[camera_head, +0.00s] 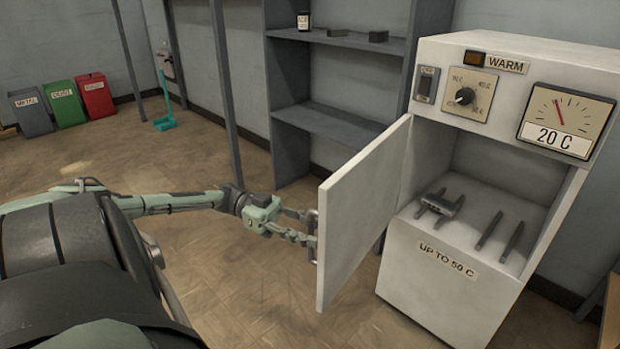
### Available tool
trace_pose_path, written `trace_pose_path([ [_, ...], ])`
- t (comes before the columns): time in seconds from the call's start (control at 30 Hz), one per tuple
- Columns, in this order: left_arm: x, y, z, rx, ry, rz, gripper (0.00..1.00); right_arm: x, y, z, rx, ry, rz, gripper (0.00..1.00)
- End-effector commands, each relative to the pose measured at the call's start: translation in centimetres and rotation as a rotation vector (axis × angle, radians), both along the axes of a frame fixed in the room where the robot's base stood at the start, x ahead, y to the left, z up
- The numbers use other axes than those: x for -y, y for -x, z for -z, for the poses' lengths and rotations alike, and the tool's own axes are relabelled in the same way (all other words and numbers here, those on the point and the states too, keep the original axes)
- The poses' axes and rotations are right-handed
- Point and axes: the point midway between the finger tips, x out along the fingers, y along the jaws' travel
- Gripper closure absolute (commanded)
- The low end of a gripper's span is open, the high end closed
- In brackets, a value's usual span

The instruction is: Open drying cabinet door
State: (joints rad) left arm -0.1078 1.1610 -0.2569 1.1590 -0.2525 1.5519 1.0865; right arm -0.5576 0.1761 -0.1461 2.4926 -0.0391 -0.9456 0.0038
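The white drying cabinet (440,285) stands at the right, with a label "UP TO 50 C" on its front. Its door (365,205) is swung wide open to the left, and the lit compartment shows. My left gripper (306,228) is at the metal handle (313,248) on the door's outer side, near its free edge. Its fingers show apart beside the handle; whether they close on the bar is unclear. My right gripper is out of view.
Dark metal parts (440,203) lie on the cabinet floor. A knob (464,96) and a 20 C gauge (562,121) sit above. A grey shelf (335,125) stands behind the door. Coloured bins (65,103) stand at the far left. Open floor lies between.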

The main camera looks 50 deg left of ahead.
Motion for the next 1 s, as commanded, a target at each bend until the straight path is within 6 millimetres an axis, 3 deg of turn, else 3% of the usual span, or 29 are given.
trace_pose_path([
  [0.17, -1.1, 0.3, 0.0, -0.001, -0.002, -0.003, 0.66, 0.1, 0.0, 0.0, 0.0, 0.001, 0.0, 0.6],
  [0.6, -9.4, 3.1, -0.1, 0.002, 0.0, -0.005, 0.66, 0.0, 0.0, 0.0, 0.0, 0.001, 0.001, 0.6],
  [1.0, -11.3, 4.0, 0.0, 0.0, 0.001, 0.0, 0.66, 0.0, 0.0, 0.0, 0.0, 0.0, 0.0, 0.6],
])
